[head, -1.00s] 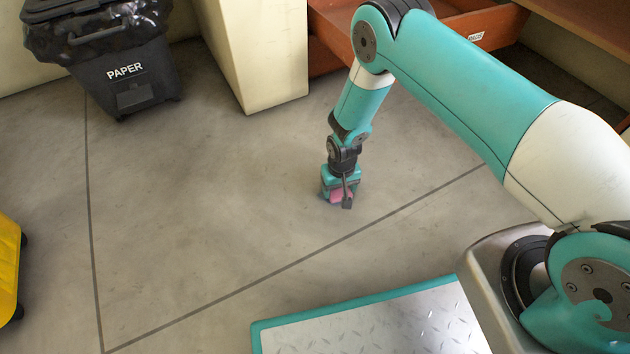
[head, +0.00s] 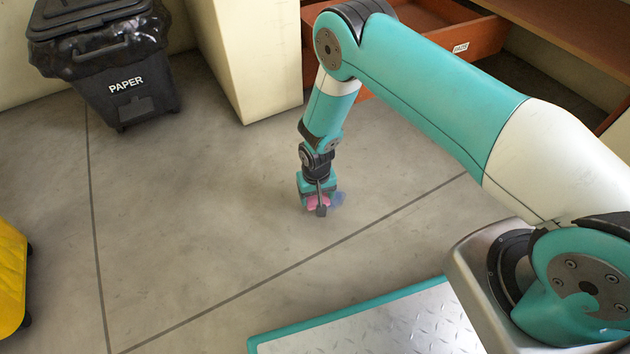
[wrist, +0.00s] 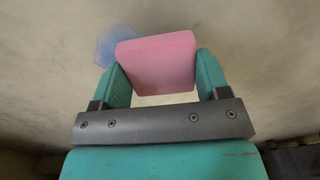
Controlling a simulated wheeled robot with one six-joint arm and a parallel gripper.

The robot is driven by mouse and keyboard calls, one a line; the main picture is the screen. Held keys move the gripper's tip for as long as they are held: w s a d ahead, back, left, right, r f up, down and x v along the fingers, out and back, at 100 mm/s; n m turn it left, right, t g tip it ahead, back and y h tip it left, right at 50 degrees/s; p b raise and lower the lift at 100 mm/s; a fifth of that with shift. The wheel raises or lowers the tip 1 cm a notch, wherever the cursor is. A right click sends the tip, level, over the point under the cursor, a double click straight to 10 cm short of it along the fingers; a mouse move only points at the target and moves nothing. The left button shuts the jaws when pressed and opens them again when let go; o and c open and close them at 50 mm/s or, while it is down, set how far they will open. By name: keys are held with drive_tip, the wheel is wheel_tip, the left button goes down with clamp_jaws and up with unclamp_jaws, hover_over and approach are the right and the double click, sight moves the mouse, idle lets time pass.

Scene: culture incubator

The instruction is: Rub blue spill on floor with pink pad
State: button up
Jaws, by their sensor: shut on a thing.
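My gripper (head: 319,205) points down at the floor in the head view, shut on the pink pad (head: 317,201). In the wrist view the pink pad (wrist: 157,62) sits between both fingers of my gripper (wrist: 155,80). The blue spill (head: 338,199) shows as a small patch just right of the pad in the head view. In the wrist view the blue spill (wrist: 116,42) shows beyond the pad's upper left, partly hidden by the pad. I cannot tell whether the pad touches the floor.
A black bin marked PAPER (head: 126,88) stands at the upper left, beside a pale block (head: 250,60). An open reddish-brown drawer (head: 440,25) is behind my arm. A yellow object (head: 10,275) is at the left edge. The floor left of my gripper is clear.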

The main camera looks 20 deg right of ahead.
drive_tip(key=shift+r+p, duration=1.6)
drive_tip(key=shift+r, duration=0.5)
